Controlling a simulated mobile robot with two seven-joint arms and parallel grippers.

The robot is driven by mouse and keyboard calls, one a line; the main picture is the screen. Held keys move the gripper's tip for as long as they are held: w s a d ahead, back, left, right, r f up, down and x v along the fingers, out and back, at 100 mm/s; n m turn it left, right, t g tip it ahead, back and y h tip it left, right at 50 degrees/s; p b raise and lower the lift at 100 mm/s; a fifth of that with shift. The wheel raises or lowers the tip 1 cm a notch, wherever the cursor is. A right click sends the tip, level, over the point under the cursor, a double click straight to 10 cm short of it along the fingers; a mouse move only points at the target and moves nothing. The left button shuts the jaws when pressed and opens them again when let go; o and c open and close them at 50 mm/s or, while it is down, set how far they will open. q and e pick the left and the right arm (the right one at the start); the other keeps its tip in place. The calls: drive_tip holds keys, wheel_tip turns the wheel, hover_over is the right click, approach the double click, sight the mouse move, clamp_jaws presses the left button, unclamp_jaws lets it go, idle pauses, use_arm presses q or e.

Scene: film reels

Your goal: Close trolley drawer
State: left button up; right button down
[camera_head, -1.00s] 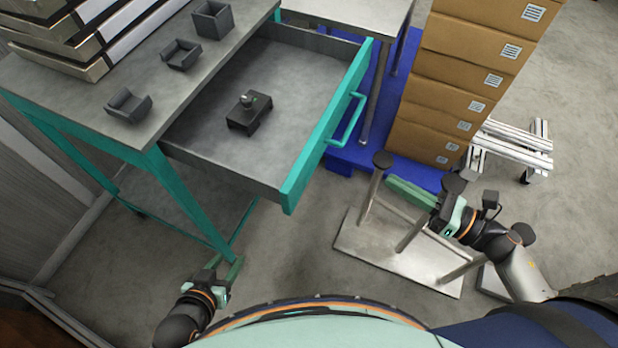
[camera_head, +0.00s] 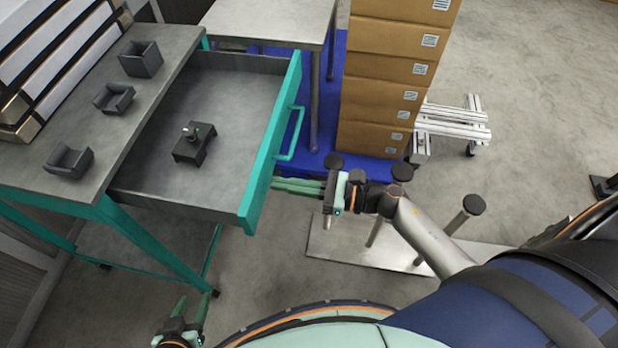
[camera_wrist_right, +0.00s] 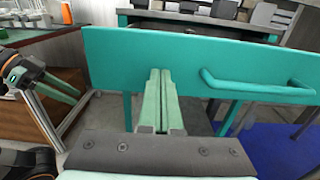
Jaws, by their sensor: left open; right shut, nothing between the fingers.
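The trolley drawer (camera_head: 190,140) is pulled out from the grey-topped trolley (camera_head: 60,195) and holds a small black object (camera_head: 193,146). Its teal front (camera_head: 262,165) carries a teal handle (camera_head: 292,135). My right gripper (camera_head: 275,184) is shut and empty, its fingers pointing at the outer face of the drawer front, below the handle in the picture. In the right wrist view the shut fingers (camera_wrist_right: 161,78) overlap the teal panel (camera_wrist_right: 130,55), left of the handle (camera_wrist_right: 260,88); I cannot tell if they touch. My left gripper (camera_head: 190,307) is open, low near the trolley leg.
Small dark bins (camera_head: 141,60) and stacked boxes (camera_head: 50,60) stand on the trolley top. Cardboard boxes (camera_head: 385,75) on a blue pallet (camera_head: 310,160) stand behind my right arm. A metal plate with posts (camera_head: 330,240) lies beneath that arm.

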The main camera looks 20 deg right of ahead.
use_arm(q)
drive_tip(key=shift+s, duration=0.3)
use_arm(e)
drive_tip(key=shift+w+a, duration=0.3)
drive_tip(key=shift+a, duration=0.2)
drive_tip(key=b, duration=0.6)
approach(163, 171)
wheel_tip(163, 171, up, 3)
drive_tip(key=shift+a+f, duration=0.1)
drive_tip(key=shift+a, duration=0.05)
drive_tip(key=b+x, duration=0.3)
drive_tip(key=x, duration=0.6)
drive_tip(key=shift+w+a, duration=0.25)
drive_tip(key=shift+a, duration=0.05)
drive_tip(key=shift+w+a, duration=0.3)
drive_tip(key=shift+a, duration=0.2)
drive_tip(key=shift+r, duration=0.25)
use_arm(q)
wheel_tip(163, 171, down, 6)
drive_tip(key=w, duration=0.2)
drive_tip(key=shift+w+a+r, duration=0.15)
drive_tip(key=shift+a, duration=0.1)
use_arm(e)
drive_tip(key=shift+r, duration=0.1)
drive_tip(key=shift+a+r, duration=0.1)
drive_tip(key=shift+r, duration=0.05)
use_arm(q)
drive_tip(key=shift+s+f+b, duration=0.2)
drive_tip(key=shift+b, duration=0.1)
